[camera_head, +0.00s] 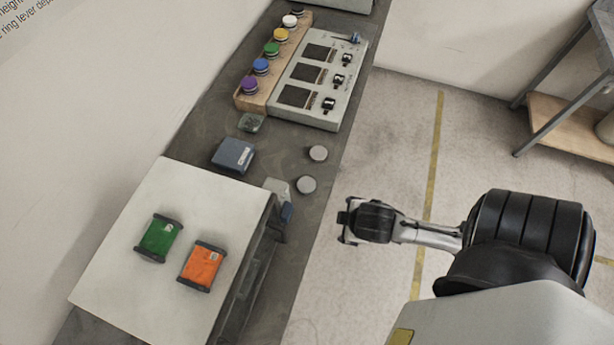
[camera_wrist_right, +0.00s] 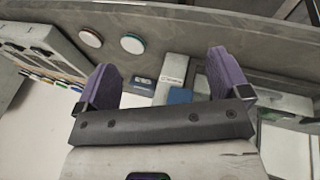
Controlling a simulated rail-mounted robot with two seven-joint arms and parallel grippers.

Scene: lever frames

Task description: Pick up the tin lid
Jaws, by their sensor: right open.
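Two small round grey lid-like discs lie flat on the dark bench strip: a far disc (camera_head: 318,153) and a near disc (camera_head: 306,184). In the right wrist view they are whitish, one red-rimmed disc (camera_wrist_right: 91,38) and one teal-rimmed disc (camera_wrist_right: 132,44). I cannot tell for sure which is the tin lid. My right gripper (camera_head: 347,219) is to the right of and nearer than both discs, beyond the bench's edge. In the right wrist view its two purple fingers (camera_wrist_right: 162,75) are spread apart with nothing between them. My left gripper is not in view.
A blue box (camera_head: 233,156) and a small glassy item (camera_head: 251,122) sit left of the discs. A lever panel (camera_head: 320,72) and coloured knobs on a wooden rack (camera_head: 249,101) stand behind. A raised white board (camera_head: 118,255) carries green (camera_head: 160,238) and orange (camera_head: 201,266) packs.

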